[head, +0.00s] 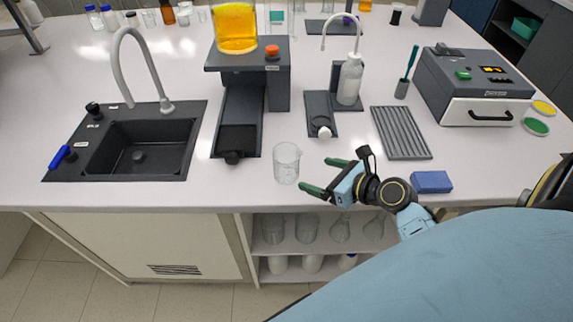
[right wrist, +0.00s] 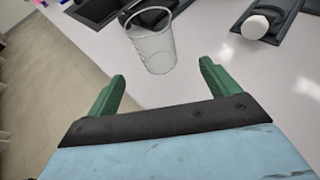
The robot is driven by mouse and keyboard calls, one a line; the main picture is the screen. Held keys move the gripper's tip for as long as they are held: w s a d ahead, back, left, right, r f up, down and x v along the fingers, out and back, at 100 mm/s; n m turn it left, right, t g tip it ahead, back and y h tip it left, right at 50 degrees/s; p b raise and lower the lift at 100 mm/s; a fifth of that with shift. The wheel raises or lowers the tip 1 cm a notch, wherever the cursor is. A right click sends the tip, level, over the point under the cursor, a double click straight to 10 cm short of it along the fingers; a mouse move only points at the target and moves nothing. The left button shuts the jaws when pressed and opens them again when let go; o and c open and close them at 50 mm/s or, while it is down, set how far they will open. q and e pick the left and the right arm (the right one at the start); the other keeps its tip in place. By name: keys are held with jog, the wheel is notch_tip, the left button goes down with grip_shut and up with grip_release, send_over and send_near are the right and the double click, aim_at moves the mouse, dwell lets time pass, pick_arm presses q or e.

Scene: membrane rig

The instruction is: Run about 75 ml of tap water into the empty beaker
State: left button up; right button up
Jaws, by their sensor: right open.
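A clear, empty-looking glass beaker (head: 286,163) stands upright on the white bench near its front edge. It also shows in the right wrist view (right wrist: 153,50), ahead of the fingers. My right gripper (head: 324,177) is open and empty, just right of the beaker and apart from it; its green fingers (right wrist: 160,88) point toward it. The dark sink (head: 137,148) lies to the left, with a grey gooseneck tap (head: 124,65) arching over it. A blue lever (head: 60,157) is at the sink's left front and a black knob (head: 93,109) at its back left. My left gripper is not in view.
A dark stand (head: 277,88) with an orange liquid vessel (head: 236,28) is behind the beaker. A white wash bottle (head: 349,80), a ribbed grey tray (head: 401,133) and a blue block (head: 431,182) stand to the right. Bench between sink and beaker holds the stand's black tray (head: 236,140).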

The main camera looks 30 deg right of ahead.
aim_at(298, 168)
jog(key=x, duration=0.6)
jog(key=shift+w+f, duration=0.1)
jog(key=shift+f, duration=0.05)
jog(key=shift+s+a+f+b+x, duration=0.15)
jog(key=shift+b+x, duration=0.1)
jog(key=shift+x, duration=0.7)
jog(key=shift+a+f+b+x, duration=0.1)
jog(key=shift+b+x, duration=0.1)
jog(key=shift+x, duration=0.8)
jog(key=shift+s+a+f+b+x, duration=0.15)
jog(key=shift+b+x, duration=0.1)
jog(key=shift+x, duration=0.7)
jog(key=shift+d, duration=0.1)
jog(key=shift+c, duration=0.5)
jog(key=c, duration=1)
